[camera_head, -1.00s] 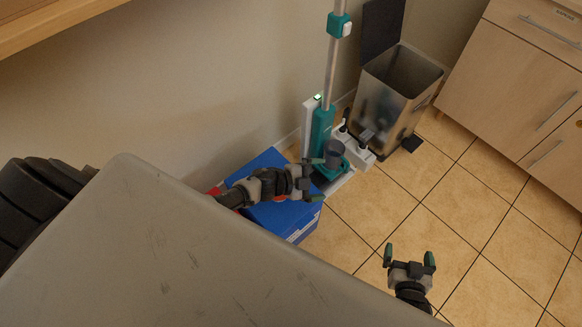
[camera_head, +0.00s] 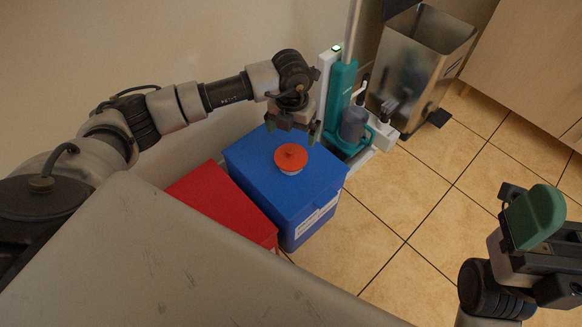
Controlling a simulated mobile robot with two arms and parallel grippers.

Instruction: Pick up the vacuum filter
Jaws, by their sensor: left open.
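A small round piece with an orange-red top and a white lower rim, which I take for the vacuum filter (camera_head: 290,158), sits on the lid of a blue box (camera_head: 255,170). My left gripper (camera_head: 293,129) is open and empty, pointing down just behind and above it, apart from it in the picture. A teal upright vacuum (camera_head: 338,95) with a grey cup stands behind the box at the right. My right gripper (camera_head: 530,212) is large at the right edge; one green finger faces me and hides most of the other.
A red box (camera_head: 225,200) stands against the blue box at its left. A steel bin (camera_head: 420,65) stands beyond the vacuum. A grey scuffed surface (camera_head: 190,265) fills the lower left. Tiled floor (camera_head: 400,215) is free between the blue box and my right arm.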

